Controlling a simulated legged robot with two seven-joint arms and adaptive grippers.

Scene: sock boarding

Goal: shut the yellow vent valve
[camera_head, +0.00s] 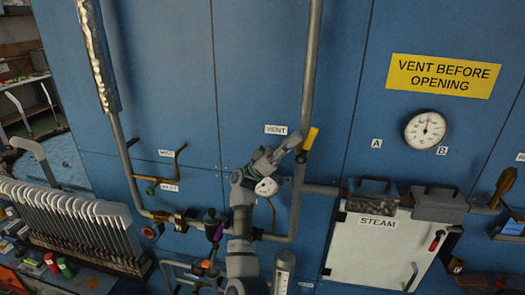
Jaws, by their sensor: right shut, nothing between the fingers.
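The yellow vent valve handle (311,138) shows on the upright grey pipe, just right of the white VENT label (276,130). It stands steeply, leaning a little to the right at its top, roughly along the pipe. My right gripper (293,144) is shut and empty. Its fingertips are just left of the handle, pointing up and right. I cannot tell whether they touch it. The gripper and wrist hide part of the panel below the label. My left gripper is not in view.
A vertical grey pipe (311,60) runs above the valve and joins a horizontal pipe below it. A round gauge (425,130) and a white STEAM box (375,250) are to the right. A rack of grey sock boards (75,220) stands at the left.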

